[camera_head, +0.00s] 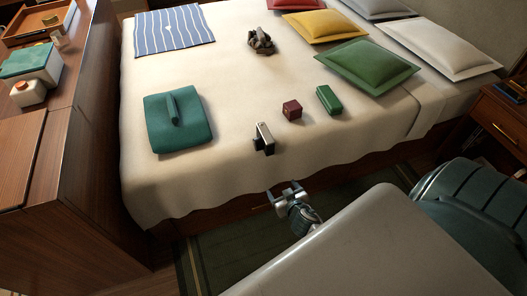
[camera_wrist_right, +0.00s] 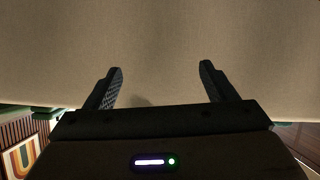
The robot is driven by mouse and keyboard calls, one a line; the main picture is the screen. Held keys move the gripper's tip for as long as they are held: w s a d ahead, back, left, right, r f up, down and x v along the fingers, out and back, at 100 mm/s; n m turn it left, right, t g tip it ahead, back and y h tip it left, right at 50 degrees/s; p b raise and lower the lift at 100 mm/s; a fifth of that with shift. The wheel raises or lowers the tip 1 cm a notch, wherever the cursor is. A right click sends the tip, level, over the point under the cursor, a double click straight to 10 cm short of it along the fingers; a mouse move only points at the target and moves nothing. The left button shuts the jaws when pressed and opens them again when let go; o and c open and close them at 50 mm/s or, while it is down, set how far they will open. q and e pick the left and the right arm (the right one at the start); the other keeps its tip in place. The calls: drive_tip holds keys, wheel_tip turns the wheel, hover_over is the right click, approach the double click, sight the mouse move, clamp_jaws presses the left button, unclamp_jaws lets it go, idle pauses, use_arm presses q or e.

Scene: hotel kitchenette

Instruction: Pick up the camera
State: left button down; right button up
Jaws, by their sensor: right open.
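A small black and silver object that looks like the camera (camera_head: 265,138) stands near the front edge of the bed (camera_head: 235,100). My right gripper (camera_head: 284,189) is just off the bed's front edge, below and slightly right of the camera in the head view, and apart from it. In the wrist view the right gripper (camera_wrist_right: 162,85) is open, with nothing between its fingers. Plain pale fabric fills the space beyond the fingertips, and the camera does not show there. My left gripper is not in view.
A dark red box (camera_head: 291,110) and a green case (camera_head: 328,99) lie right of the camera. A folded teal item (camera_head: 195,130) lies left. Pillows (camera_head: 367,65), a striped cloth (camera_head: 172,30) and a dark crumpled object (camera_head: 260,41) are farther back. A wooden counter (camera_head: 75,125) borders the left.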

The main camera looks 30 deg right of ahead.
drive_tip(key=w+r+t+b, duration=0.3)
drive_tip(key=r+b, duration=0.1)
drive_tip(key=r, duration=0.2)
drive_tip(key=m+t+h+b, duration=0.1)
drive_tip(key=t+b, duration=0.1)
drive_tip(key=b, duration=0.1)
approach(262, 138)
drive_tip(key=shift+w+d+f, duration=0.1)
drive_tip(key=shift+d+f, duration=0.3)
drive_tip(key=shift+f, duration=0.4)
drive_tip(key=x, duration=0.2)
drive_tip(key=p+x, duration=0.1)
drive_tip(key=x, duration=0.1)
drive_tip(key=shift+w+r, duration=0.2)
drive_tip(key=shift+w, duration=0.05)
drive_tip(key=shift+p+x, duration=0.85)
drive_tip(key=shift+x, duration=2.2)
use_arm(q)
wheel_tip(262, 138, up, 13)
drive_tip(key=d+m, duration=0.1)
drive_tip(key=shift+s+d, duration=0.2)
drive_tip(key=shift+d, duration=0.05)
use_arm(e)
drive_tip(key=shift+a, duration=0.1)
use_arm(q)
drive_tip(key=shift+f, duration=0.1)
use_arm(e)
drive_tip(key=shift+c, duration=0.2)
drive_tip(key=c, duration=1.2)
